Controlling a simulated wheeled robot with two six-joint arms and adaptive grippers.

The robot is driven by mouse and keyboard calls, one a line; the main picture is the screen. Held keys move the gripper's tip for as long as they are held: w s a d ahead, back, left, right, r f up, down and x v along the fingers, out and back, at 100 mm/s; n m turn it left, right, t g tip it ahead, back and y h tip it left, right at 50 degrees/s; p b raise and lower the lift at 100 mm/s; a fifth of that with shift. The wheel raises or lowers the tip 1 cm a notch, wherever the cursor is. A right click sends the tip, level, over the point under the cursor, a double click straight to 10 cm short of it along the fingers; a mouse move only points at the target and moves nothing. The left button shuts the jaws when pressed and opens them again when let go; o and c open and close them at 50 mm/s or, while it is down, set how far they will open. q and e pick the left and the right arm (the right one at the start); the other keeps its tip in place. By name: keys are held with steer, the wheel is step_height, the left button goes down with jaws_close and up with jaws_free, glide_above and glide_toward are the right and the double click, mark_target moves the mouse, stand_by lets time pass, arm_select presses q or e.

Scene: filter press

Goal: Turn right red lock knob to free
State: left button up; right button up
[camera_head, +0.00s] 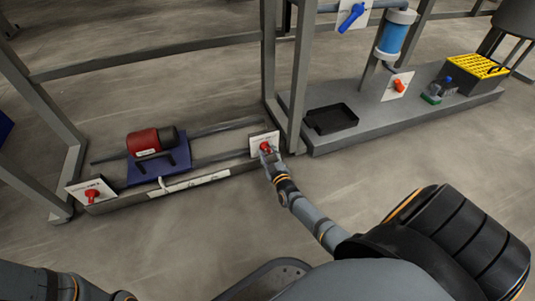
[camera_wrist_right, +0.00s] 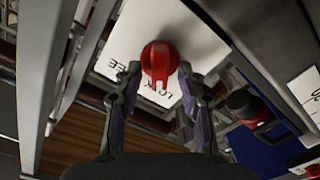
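The right red lock knob (camera_head: 265,147) sits on a white label plate (camera_head: 258,141) at the right end of the low frame in the head view. In the right wrist view the knob (camera_wrist_right: 160,62) is close ahead, its handle pointing down in the picture. Partly visible lettering, seemingly LOCK and FREE, is on the plate (camera_wrist_right: 196,38). My right gripper (camera_head: 270,152) is at the knob. In the wrist view its fingers (camera_wrist_right: 160,75) are spread, one on each side of the knob, with small gaps seeming to remain. My left gripper is out of view; only its arm shows.
Another red knob (camera_head: 92,195) is on a plate at the frame's left end. Between them a red and black cylinder (camera_head: 150,141) rests on a blue block. An upright post (camera_head: 299,80) stands close by the right knob. A platform (camera_head: 350,142) lies to the right.

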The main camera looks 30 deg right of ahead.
jaws_close()
stand_by(0.3)
